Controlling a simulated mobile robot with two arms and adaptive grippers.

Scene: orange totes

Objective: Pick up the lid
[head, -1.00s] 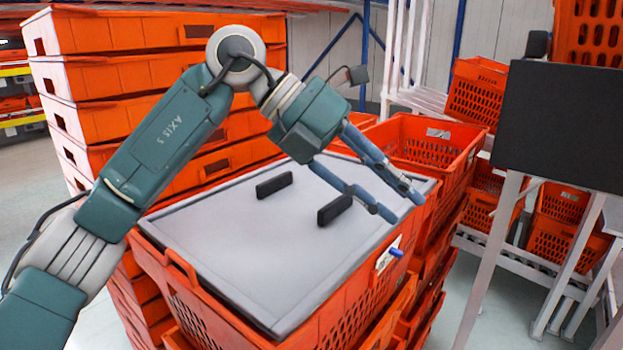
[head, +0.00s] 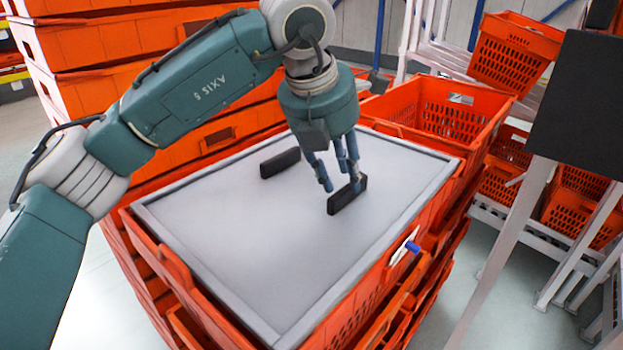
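The grey lid (head: 250,235) lies flat on top of an orange tote in the middle of the head view. It has two black handles: one on the left (head: 280,163) and one on the right (head: 347,196). My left gripper (head: 342,186) points down at the right handle, with its blue fingers apart. One finger is over or against that handle and another is to its left; I cannot tell if they touch it. My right gripper is not in view.
Tall stacks of orange totes (head: 140,85) stand behind and left of the lid. An open orange tote (head: 440,110) is just behind it at right. A black panel (head: 580,100) on a pale post stands at far right. A blue-tipped tag (head: 412,247) is on the tote's side.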

